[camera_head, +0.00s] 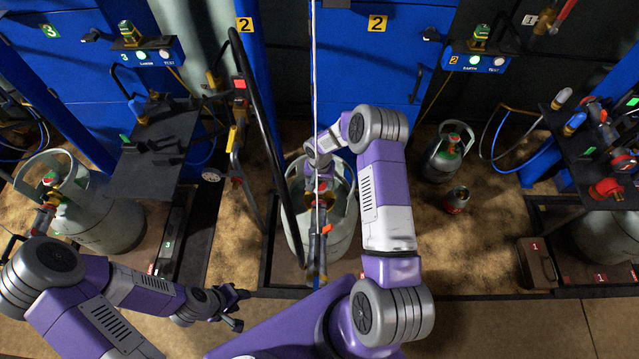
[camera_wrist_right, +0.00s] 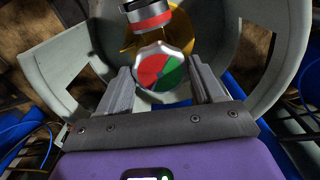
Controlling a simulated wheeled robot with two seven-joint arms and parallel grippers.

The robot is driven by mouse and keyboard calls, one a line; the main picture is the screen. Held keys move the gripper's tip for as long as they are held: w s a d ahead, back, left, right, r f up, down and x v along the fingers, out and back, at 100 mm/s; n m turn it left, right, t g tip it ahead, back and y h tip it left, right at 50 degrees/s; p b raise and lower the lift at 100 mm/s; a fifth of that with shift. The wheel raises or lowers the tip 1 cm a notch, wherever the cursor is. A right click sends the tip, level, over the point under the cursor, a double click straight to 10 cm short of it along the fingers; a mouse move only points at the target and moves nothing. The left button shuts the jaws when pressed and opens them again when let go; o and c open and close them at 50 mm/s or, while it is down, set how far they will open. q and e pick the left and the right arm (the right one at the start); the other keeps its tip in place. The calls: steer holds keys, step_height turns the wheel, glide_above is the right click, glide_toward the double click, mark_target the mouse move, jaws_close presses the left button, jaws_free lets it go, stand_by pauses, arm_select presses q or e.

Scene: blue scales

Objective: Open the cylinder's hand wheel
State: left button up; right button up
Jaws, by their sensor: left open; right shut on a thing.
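The grey gas cylinder (camera_head: 343,238) stands upright at the middle of the head view, in front of the blue cabinet. Its hand wheel (camera_wrist_right: 161,66), a silver knob with a red and green top, shows in the right wrist view inside the pale collar (camera_wrist_right: 48,58). My right gripper (camera_wrist_right: 159,80) reaches down into the collar and is shut on the hand wheel, one finger on each side. In the head view my right arm partly hides the cylinder top and the wheel. My left gripper (camera_head: 234,308) is open and empty at the lower left, apart from the cylinder.
A large grey cylinder (camera_head: 103,220) stands at the left, and a small grey cylinder (camera_head: 447,155) with a red can (camera_head: 456,200) at the right. Black hoses and a valve stand (camera_head: 238,125) rise just left of the middle cylinder. Open floor lies at the lower right.

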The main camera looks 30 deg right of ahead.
steer(key=n, duration=0.3)
steer(key=shift+n, duration=0.4)
steer(key=n, duration=0.3)
steer(key=shift+n+b, duration=0.3)
steer(key=shift+b, duration=0.1)
steer(key=n, duration=0.3)
steer(key=shift+n, duration=0.3)
steer(key=n, duration=0.3)
steer(key=shift+n, duration=0.3)
steer(key=n, duration=0.4)
steer(key=shift+n, duration=0.3)
steer(key=n, duration=0.5)
steer(key=o, duration=1)
